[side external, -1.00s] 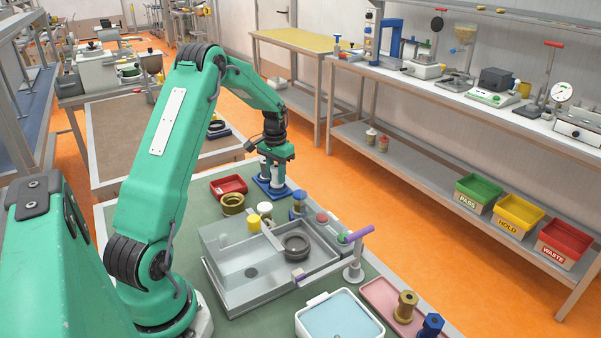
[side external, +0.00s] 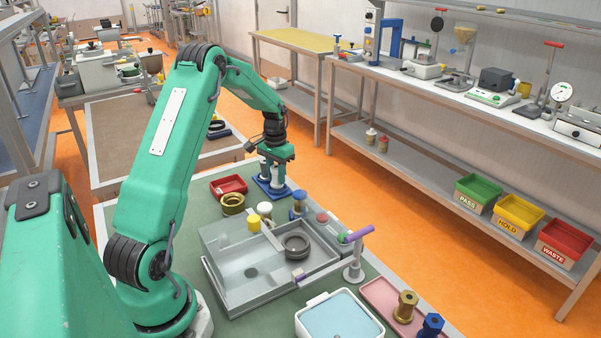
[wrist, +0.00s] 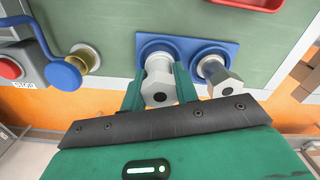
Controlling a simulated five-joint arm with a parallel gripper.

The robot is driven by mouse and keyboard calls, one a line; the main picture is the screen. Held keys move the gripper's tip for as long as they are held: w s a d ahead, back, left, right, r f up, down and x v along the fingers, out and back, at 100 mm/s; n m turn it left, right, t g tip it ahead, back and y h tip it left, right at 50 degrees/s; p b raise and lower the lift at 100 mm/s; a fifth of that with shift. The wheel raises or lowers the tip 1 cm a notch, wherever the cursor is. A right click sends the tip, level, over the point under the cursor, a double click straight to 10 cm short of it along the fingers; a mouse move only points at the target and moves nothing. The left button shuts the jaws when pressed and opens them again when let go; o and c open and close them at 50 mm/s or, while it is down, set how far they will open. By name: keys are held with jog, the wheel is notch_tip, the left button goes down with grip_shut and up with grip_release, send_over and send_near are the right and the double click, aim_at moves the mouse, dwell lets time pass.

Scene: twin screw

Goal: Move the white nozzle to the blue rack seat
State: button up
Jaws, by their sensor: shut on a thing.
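The blue rack (wrist: 228,50) has two round seats; in the side external view the rack (side external: 283,191) lies flat on the green bench top. My gripper (wrist: 160,90) is shut on the white nozzle (wrist: 156,66), with a finger on each side of it. The nozzle's hex end faces the wrist camera, and its far end is at the left seat in the wrist view. I cannot tell whether it is fully down in the seat. A second, greyer nozzle (wrist: 221,79) stands in the other seat. In the side external view my gripper (side external: 278,165) is low over the rack.
A red tray (side external: 229,185) and a brass ring (side external: 232,204) sit beside the rack. A grey basin (side external: 230,290) with a dark ring (side external: 296,246) is nearer the camera. A blue knob on an arm (wrist: 62,74) and a brass cup (wrist: 86,56) show left in the wrist view.

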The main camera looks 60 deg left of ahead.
jog(key=shift+f, duration=0.7)
dwell(0.6)
jog(key=o, duration=1.6)
jog(key=shift+r, duration=0.15)
jog(key=shift+r, duration=3.35)
